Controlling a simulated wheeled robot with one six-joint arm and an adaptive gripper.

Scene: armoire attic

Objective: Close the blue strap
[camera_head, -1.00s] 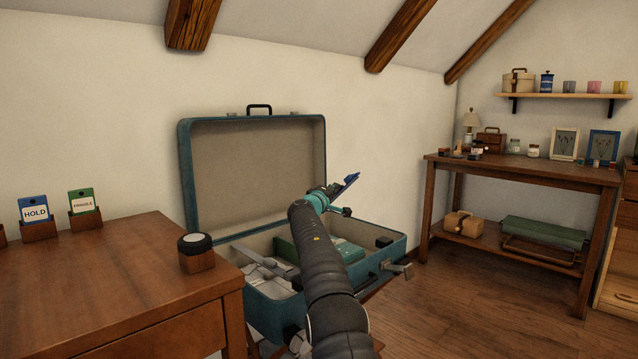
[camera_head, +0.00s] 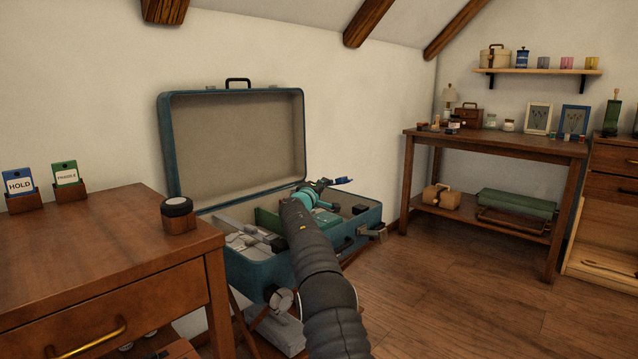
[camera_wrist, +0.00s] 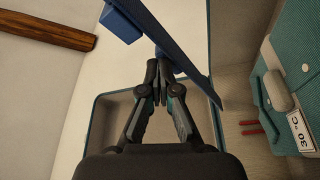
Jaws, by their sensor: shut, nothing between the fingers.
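The open teal suitcase (camera_head: 250,277) stands beside the wooden desk, its lid raised. The blue strap (camera_head: 342,181) shows as a short, nearly level piece above the suitcase's right part, just beyond my gripper (camera_head: 327,185). In the wrist view, the strap (camera_wrist: 183,60) is a long blue band crossing diagonally, with a thicker blue block (camera_wrist: 82,36) at its upper left. My gripper (camera_wrist: 157,63) has its fingertips together and empty, right against or just in front of the strap; I cannot tell whether they touch. My arm hides part of the suitcase.
A green panel and grey items lie in the suitcase. In the wrist view, a teal piece with a "30 °C" label (camera_wrist: 302,131) is at right. The desk (camera_head: 90,240) holds a round dark-rimmed object (camera_head: 177,207). Open floor lies right of the suitcase.

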